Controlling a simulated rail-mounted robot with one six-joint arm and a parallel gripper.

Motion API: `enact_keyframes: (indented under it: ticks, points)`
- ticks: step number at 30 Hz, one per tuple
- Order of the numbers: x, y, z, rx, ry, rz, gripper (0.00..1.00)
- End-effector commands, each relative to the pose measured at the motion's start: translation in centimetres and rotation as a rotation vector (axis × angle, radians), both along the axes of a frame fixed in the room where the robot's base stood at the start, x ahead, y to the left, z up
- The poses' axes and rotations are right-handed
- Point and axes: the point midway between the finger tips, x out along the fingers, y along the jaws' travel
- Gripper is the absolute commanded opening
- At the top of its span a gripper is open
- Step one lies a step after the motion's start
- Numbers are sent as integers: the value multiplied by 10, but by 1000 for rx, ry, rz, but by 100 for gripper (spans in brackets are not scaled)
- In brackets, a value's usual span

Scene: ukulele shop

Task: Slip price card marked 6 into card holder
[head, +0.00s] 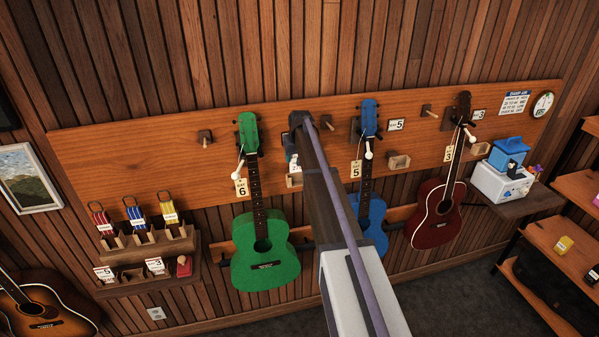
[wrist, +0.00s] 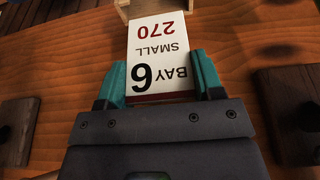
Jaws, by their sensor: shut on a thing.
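The price card marked 6 (wrist: 158,60) is white with a dark red edge and reads BAY 6, SMALL, 270, upside down in the wrist view. My gripper (wrist: 160,78) is shut on it, one teal finger at each side. A pale wooden card holder (wrist: 152,6) shows at the top of the wrist view, just beyond the card's far edge. Whether the card touches or enters it, I cannot tell. In the head view the holder (head: 294,181) is on the orange board right of the green ukulele (head: 265,255); my arm partly hides my gripper (head: 292,151).
The green ukulele hangs left of my arm with a tag marked 6 (head: 241,187). A blue one (head: 371,222) hangs close on the right. Dark wall pegs (wrist: 300,110) flank the gripper. Other empty-looking holders (head: 398,162) sit farther right. Cards (head: 105,273) stand on the left shelf.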

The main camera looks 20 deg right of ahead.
Motion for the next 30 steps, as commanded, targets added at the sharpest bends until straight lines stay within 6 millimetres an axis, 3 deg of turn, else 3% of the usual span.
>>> enact_keyframes:
  ticks: [5,13,25,26,30]
  points:
    - [1,0,-9,0,0,0,39]
    - [1,0,-56,0,0,-1,39]
    - [1,0,-58,0,0,-1,39]
    - [1,0,-57,0,0,-1,62]
    - [1,0,-56,0,0,-1,75]
